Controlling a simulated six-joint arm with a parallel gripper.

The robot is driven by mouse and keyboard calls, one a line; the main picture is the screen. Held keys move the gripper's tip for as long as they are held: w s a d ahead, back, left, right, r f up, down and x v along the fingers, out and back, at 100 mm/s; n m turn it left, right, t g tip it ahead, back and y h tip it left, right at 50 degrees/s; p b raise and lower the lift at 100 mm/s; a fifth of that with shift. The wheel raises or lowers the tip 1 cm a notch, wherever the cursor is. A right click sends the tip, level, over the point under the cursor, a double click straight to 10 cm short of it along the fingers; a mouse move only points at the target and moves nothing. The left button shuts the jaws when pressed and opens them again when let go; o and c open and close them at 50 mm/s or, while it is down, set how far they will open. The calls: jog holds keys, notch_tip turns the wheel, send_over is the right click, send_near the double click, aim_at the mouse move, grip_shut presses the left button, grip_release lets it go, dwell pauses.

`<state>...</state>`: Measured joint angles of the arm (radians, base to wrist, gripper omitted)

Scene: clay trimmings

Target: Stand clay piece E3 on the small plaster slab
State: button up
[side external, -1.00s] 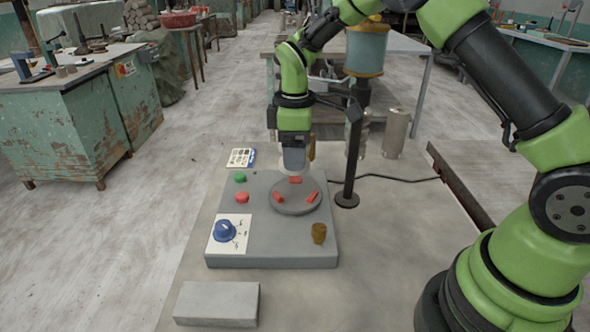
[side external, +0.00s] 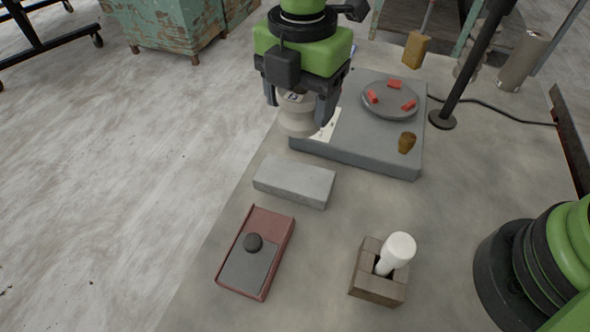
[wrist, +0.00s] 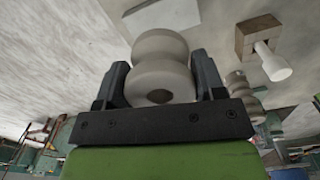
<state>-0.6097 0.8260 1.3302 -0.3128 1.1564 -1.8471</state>
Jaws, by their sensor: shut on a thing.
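My gripper (side external: 298,103) is shut on a pale grey clay piece (side external: 300,123), held upright between the two fingers. The piece has rounded bulges with a narrower waist, and a small dark mark on top that I cannot read for sure. In the wrist view the piece (wrist: 162,80) fills the space between the fingers of my gripper (wrist: 163,80). The small plaster slab (side external: 295,180) is a light grey block lying flat on the table, nearer the camera than the piece and apart from it. Its edge also shows in the wrist view (wrist: 162,16).
The grey wheel unit (side external: 365,150), with a round wheel head (side external: 390,98) carrying red pieces, stands right of my gripper. A reddish tray (side external: 232,248) with a dark knob and a brown block holder (side external: 378,286) with a white-headed tool (side external: 399,248) are in front. A lamp-like post (side external: 470,60) stands behind.

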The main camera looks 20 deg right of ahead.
jog(key=shift+n, duration=0.4)
jog(key=f, duration=0.3)
jog(key=a+f, duration=0.1)
jog(key=f, duration=0.6)
jog(key=shift+s+a, duration=0.15)
jog(key=shift+s, duration=0.25)
jog(key=shift+f, duration=0.15)
jog(key=o, duration=1.2)
notch_tip(320, 180, up, 12)
jog(key=shift+r, duration=0.1)
